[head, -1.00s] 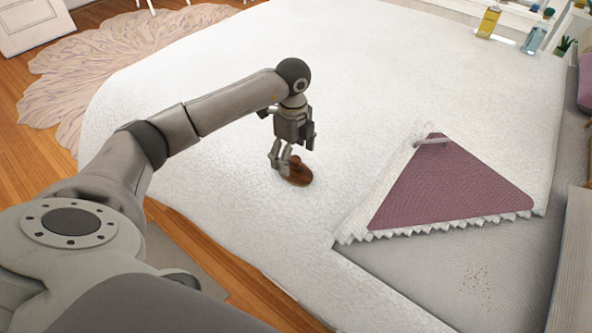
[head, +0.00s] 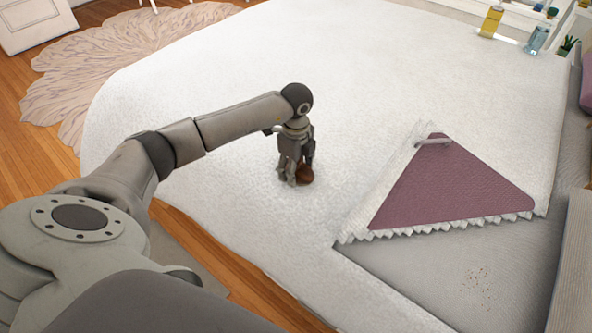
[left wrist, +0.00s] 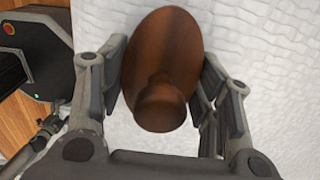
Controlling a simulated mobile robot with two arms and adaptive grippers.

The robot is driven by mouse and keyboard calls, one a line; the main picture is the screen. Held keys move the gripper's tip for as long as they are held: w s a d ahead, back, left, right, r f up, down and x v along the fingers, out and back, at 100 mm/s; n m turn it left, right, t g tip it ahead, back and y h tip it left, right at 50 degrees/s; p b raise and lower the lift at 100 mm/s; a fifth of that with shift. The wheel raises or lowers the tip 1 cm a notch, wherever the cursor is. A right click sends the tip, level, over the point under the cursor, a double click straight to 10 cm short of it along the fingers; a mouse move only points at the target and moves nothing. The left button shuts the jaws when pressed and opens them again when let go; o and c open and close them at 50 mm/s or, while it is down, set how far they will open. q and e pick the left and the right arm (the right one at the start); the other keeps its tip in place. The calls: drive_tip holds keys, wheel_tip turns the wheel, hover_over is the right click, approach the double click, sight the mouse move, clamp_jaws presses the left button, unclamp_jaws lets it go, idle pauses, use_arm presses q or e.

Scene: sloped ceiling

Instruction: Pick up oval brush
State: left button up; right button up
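The oval brush (head: 305,174) is brown and lies on the white bed. In the head view my left gripper (head: 297,178) points down over it and hides much of it. In the left wrist view the brush (left wrist: 163,62) shows as a brown oval with a round knob, between the two fingers of my left gripper (left wrist: 162,85). The fingers are spread on either side of it. The left finger is very close to the brush's edge, and I cannot tell whether it touches. My right gripper is not in view.
The white bed cover (head: 220,90) is broad and clear around the brush. A folded corner with a purple underside (head: 450,190) lies to the right, with a small light bar (head: 434,141) on it. Bottles (head: 490,21) stand at the far right.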

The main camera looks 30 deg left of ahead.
use_arm(q)
drive_tip(key=c, duration=0.4)
drive_tip(key=shift+r, duration=0.1)
drive_tip(key=shift+r, duration=0.55)
wheel_tip(320, 180, up, 2)
drive_tip(key=shift+s+r, duration=0.1)
drive_tip(key=shift+r, duration=0.1)
drive_tip(key=s+d+r, duration=0.2)
drive_tip(key=s+r, duration=0.1)
drive_tip(key=s+d+r, duration=0.3)
drive_tip(key=s, duration=0.1)
drive_tip(key=s+d+r, duration=0.3)
drive_tip(key=s, duration=0.1)
drive_tip(key=shift+s+r, duration=0.2)
